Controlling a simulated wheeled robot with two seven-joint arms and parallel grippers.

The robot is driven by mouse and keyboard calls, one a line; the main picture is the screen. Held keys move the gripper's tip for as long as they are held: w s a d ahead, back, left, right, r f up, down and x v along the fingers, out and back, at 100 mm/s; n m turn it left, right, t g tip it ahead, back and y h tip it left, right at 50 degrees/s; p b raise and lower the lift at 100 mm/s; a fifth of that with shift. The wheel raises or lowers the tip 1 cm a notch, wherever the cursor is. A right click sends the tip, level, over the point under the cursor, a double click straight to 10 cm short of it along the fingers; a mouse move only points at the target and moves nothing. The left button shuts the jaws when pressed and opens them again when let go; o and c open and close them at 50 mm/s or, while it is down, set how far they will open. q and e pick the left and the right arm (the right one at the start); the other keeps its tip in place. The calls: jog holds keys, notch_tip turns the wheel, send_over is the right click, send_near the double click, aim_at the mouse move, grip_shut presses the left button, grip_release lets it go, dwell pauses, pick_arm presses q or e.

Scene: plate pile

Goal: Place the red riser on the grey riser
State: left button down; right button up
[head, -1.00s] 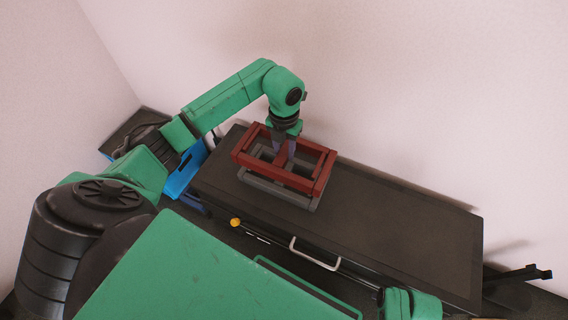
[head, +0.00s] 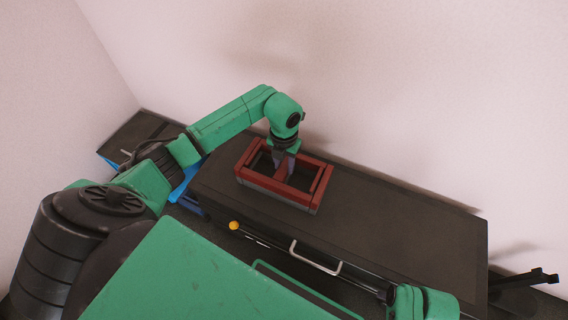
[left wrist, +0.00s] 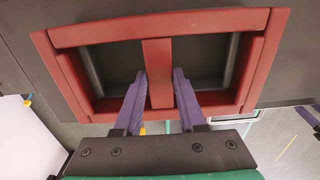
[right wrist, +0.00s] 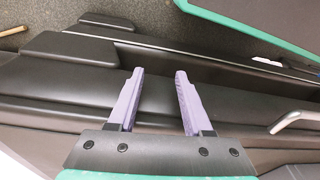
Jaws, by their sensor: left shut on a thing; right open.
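My left gripper (head: 284,172) is shut on the red riser's middle bar. In the left wrist view its fingers (left wrist: 159,82) stand on both sides of that bar, and grey riser sides (left wrist: 92,72) show inside the red frame. My right gripper (right wrist: 155,75) is open and empty in the right wrist view, above dark parts.
The cabinet top (head: 400,220) is clear to the right of the risers. A white drawer handle (head: 315,258) and a yellow knob (head: 234,225) are at the front. A blue crate (head: 184,185) stands left of the cabinet, and the wall is behind.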

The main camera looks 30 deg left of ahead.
aim_at(284, 167)
pick_arm(q)
jog(key=c, duration=0.5)
grip_release()
pick_arm(e)
jog(key=shift+w+r, duration=0.15)
jog(key=shift+r, duration=0.15)
pick_arm(q)
jog(key=shift+r+p, duration=0.5)
jog(key=shift+r, duration=0.35)
notch_tip(284, 167, up, 11)
jog(key=p, duration=0.1)
jog(key=shift+p, duration=0.4)
pick_arm(e)
notch_tip(284, 167, down, 7)
jog(key=s+d, duration=0.1)
jog(key=s, duration=0.1)
jog(key=shift+s+d+r, duration=0.2)
jog(key=shift+s+d, duration=0.05)
jog(key=shift+s, duration=0.1)
